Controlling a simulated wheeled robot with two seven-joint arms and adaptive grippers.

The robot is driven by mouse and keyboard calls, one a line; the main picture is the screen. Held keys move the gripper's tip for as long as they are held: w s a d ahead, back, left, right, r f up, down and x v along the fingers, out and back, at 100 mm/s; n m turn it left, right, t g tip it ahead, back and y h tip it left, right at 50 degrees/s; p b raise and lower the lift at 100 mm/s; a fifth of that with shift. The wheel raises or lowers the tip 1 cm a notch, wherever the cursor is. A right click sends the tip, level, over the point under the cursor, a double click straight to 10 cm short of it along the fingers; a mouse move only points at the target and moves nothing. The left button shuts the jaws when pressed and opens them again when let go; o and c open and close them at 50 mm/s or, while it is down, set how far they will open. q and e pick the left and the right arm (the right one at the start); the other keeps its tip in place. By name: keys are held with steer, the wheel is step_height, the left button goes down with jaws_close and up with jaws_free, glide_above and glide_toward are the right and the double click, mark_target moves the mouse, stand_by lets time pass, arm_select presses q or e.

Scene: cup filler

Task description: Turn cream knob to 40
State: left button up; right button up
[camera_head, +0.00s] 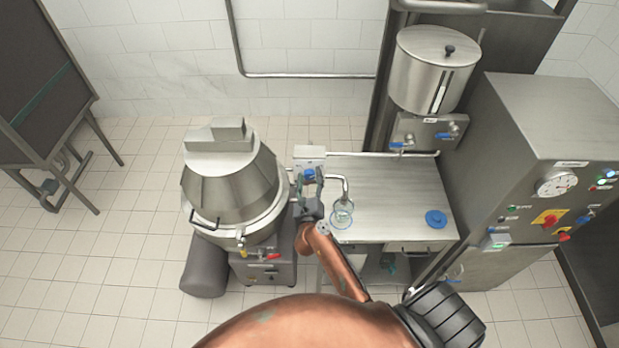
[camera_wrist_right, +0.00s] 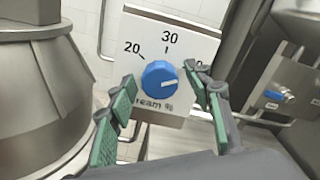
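The blue cream knob (camera_wrist_right: 160,78) sits on a white panel (camera_wrist_right: 196,42) marked 20, 30 and "Cream %", part of the wording hidden. Its white mark points right and slightly up, roughly toward a label mostly hidden behind a finger. My right gripper (camera_wrist_right: 160,80) is open, its green-padded fingers on either side of the knob; I cannot tell whether the tips touch it. In the head view the knob (camera_head: 309,174) is small on the panel (camera_head: 310,152), with my right gripper (camera_head: 310,188) in front of it. My left gripper is not in view.
A large steel separator (camera_head: 235,180) stands left of the panel. A glass vessel (camera_head: 343,212) is under a curved spout on the steel table (camera_head: 385,185), which also bears a blue disc (camera_head: 436,219). A tank (camera_head: 433,70) and control cabinet (camera_head: 550,115) stand to the right.

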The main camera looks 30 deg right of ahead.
steer(key=v, duration=1.2)
stand_by(0.4)
